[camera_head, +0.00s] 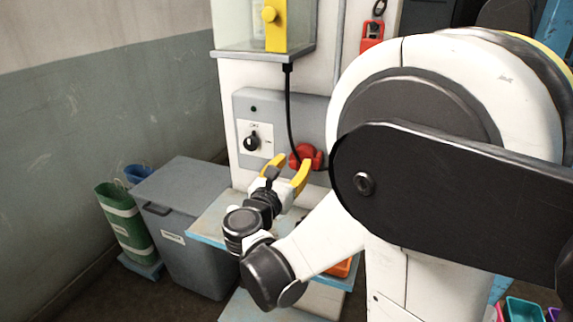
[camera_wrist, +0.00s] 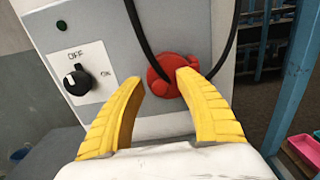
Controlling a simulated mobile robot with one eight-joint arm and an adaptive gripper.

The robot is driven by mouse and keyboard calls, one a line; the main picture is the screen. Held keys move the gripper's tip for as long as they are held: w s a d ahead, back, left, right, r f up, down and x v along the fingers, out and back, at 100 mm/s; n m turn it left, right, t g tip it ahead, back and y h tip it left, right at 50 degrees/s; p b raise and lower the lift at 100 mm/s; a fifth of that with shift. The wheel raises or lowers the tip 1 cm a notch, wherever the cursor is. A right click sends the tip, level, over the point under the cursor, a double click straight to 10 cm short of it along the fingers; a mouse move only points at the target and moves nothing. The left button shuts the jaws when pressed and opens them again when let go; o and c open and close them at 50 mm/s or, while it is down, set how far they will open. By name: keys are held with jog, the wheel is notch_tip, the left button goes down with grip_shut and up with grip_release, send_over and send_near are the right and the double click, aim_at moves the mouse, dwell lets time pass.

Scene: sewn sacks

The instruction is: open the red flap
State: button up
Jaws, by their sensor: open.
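The red flap (camera_head: 307,157) is a round red piece low on the grey panel, with a black cable running to it. It also shows in the wrist view (camera_wrist: 166,68), just beyond my yellow fingertips. My gripper (camera_head: 286,170) is open and empty, its two fingers pointing at the panel. In the wrist view the fingers of my gripper (camera_wrist: 170,82) stand apart on either side of the red piece's lower part. The right fingertip overlaps its edge in the picture; I cannot tell whether they touch. The flap looks closed, though its detail is small.
The grey panel (camera_head: 243,107) carries a black knob (camera_head: 251,142) marked OFF and ON. A blue-edged shelf (camera_head: 209,228) lies under my gripper. A grey lidded bin (camera_head: 190,255) and a green striped sack (camera_head: 127,222) stand at left. A blue post (camera_wrist: 291,75) rises at right.

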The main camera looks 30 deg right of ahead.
jog(key=shift+c, duration=0.6)
jog(key=shift+d, duration=0.1)
grip_shut()
jog(key=shift+t, duration=0.3)
